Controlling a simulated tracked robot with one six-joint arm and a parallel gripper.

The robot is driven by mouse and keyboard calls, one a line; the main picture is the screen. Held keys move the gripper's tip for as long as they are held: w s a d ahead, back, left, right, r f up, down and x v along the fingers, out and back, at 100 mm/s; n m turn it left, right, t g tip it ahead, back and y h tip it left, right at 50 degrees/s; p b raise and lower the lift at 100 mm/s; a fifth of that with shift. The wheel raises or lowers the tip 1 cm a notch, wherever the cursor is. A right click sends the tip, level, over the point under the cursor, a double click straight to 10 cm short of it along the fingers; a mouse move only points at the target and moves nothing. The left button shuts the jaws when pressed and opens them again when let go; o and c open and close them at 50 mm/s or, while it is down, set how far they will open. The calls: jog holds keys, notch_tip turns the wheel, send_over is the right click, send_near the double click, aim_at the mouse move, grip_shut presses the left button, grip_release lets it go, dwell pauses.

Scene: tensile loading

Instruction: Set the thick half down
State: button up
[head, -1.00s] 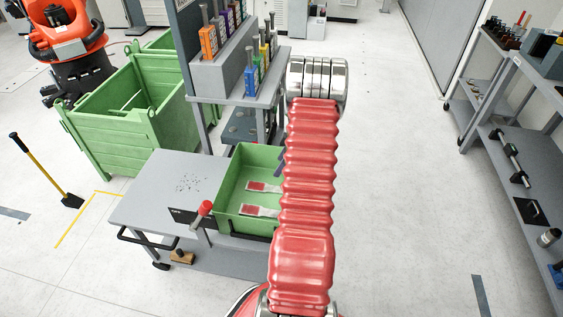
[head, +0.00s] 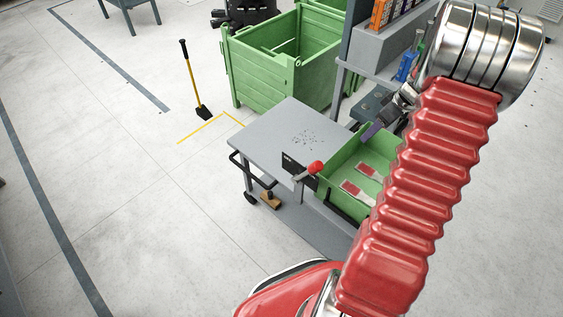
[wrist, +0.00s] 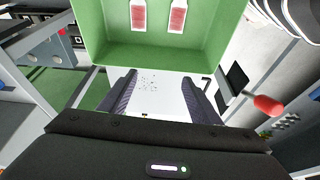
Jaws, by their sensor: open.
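Two flat pieces with red ends, likely the specimen halves, lie side by side inside the green tray (head: 344,163). One half (head: 367,171) is farther back and the other half (head: 356,193) nearer in the head view. I cannot tell which is thicker. My gripper (wrist: 159,78) is open and empty, near the tray's edge and apart from both halves. In the head view my arm hides the tray's right part.
A red-knobbed lever (head: 316,167) stands close beside the tray. A rack with coloured holders (head: 383,14) rises behind. A large green bin (head: 268,75) stands behind the cart. Floor to the left is mostly clear.

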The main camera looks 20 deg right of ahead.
jog(key=s+a+r+m+h, duration=0.1)
jog(key=a+r, duration=0.7)
jog(key=a, duration=0.4)
jog(key=a+r, duration=0.9)
jog(key=a, duration=0.3)
jog(key=s+a+r+m+t, duration=0.2)
jog(key=s+a+r+m, duration=0.1)
jog(key=s+a, duration=1.2)
jog(key=shift+a+r, duration=0.45)
jog(key=shift+r, duration=0.1)
